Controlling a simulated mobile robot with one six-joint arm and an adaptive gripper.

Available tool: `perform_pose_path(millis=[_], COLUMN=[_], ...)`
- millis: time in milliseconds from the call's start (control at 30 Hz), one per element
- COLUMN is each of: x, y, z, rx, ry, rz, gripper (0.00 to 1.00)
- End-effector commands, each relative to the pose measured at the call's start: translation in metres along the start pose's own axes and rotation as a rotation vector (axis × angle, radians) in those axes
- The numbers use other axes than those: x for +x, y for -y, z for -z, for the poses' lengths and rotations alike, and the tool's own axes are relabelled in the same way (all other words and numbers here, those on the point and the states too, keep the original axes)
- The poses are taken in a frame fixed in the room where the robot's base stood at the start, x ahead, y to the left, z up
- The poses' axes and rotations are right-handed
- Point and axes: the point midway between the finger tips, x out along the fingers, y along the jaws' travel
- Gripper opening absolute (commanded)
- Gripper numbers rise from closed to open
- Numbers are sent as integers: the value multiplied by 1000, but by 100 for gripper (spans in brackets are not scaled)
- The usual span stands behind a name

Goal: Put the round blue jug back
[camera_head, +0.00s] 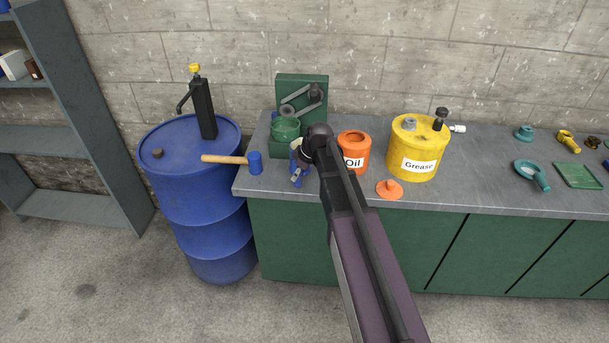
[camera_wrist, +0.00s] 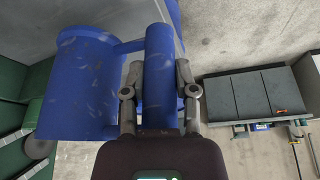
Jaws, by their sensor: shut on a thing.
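The round blue jug (camera_wrist: 78,85) fills the left of the wrist view, its scuffed body joined to a thick upright handle (camera_wrist: 160,60). My gripper (camera_wrist: 160,88) is shut on that handle, with one finger on each side. In the head view my gripper (camera_head: 301,164) is over the left part of the grey workbench. Only small blue parts of the jug (camera_head: 294,149) show there; my wrist and arm hide the rest. I cannot tell whether the jug touches the bench.
A mallet (camera_head: 228,160) bridges from the blue drum (camera_head: 195,190) to the grey worktop (camera_head: 480,190). A green machine (camera_head: 285,90) stands behind my gripper. An orange Oil container (camera_head: 360,158), its orange lid (camera_head: 390,189) and a yellow Grease can (camera_head: 415,145) stand right.

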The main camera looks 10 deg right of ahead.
Motion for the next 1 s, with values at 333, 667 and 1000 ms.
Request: perform_pose_path(millis=[333,667,1000], x=[3,4,21], y=[-29,-30,-41], z=[2,2,-4], rx=[-1,-1,-2], ry=[-1,-1,0], rz=[0,0,1], gripper=[0,0,0])
